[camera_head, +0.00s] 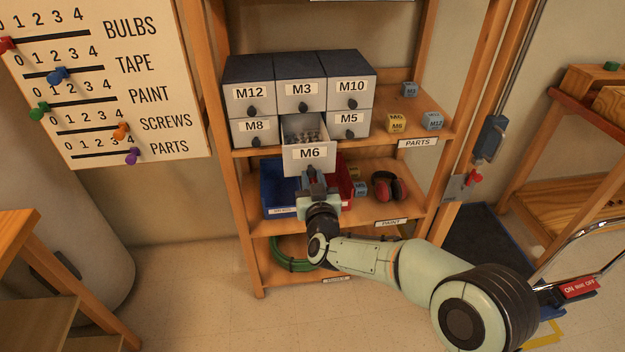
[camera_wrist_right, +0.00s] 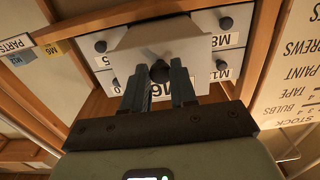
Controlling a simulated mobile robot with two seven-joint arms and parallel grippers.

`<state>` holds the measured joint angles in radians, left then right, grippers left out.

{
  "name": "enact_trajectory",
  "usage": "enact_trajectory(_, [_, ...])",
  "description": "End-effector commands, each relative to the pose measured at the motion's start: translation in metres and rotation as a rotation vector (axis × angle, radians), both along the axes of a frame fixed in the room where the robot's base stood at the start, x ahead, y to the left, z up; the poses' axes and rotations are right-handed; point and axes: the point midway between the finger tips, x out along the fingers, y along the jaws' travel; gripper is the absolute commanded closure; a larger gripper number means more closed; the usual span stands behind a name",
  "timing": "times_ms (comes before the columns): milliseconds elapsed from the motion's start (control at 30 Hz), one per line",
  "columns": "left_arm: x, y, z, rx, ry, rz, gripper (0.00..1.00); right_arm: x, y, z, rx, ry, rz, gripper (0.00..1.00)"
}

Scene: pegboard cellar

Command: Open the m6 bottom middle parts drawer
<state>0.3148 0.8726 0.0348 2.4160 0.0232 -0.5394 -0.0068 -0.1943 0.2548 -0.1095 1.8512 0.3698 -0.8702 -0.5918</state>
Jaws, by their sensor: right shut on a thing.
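The M6 drawer (camera_head: 309,158) is the bottom middle one of the grey parts cabinet (camera_head: 299,65). It is pulled out toward me, and small metal parts show inside it. My right gripper (camera_head: 313,181) is at the front of this drawer, just below its label. In the right wrist view the two fingers (camera_wrist_right: 159,88) are shut on the drawer's dark round knob (camera_wrist_right: 160,71). The M6 label is partly hidden behind the fingers there. The left gripper is not in view.
The M8 (camera_head: 254,127) and M5 (camera_head: 349,120) drawers beside it are closed, as is the row above. Small labelled cubes (camera_head: 397,123) stand right of the cabinet. Below are a blue bin (camera_head: 279,188), a red bin (camera_head: 346,184) and red ear muffs (camera_head: 390,187). Wooden shelf posts stand either side.

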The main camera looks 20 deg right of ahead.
Motion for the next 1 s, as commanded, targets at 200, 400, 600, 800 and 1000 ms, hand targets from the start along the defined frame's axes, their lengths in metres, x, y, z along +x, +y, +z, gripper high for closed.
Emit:
enact_trajectory(200, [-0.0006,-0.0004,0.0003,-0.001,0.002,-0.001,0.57,0.0,0.0001,0.0003,0.0,-0.001,0.0,1.0])
enact_trajectory(400, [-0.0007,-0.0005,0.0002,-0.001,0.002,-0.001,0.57,0.0,0.0,0.0004,-0.001,-0.002,0.0,1.0])
enact_trajectory(600, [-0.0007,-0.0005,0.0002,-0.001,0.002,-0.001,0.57,0.0,0.0,0.0004,-0.001,-0.002,-0.001,0.54])
enact_trajectory(800, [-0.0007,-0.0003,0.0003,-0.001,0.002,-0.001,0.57,0.0001,-0.0001,0.0004,0.0,-0.001,-0.001,0.49])
enact_trajectory(1000, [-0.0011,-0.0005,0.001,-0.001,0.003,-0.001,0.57,-0.0046,0.0014,0.0008,-0.001,-0.002,0.0,0.49])
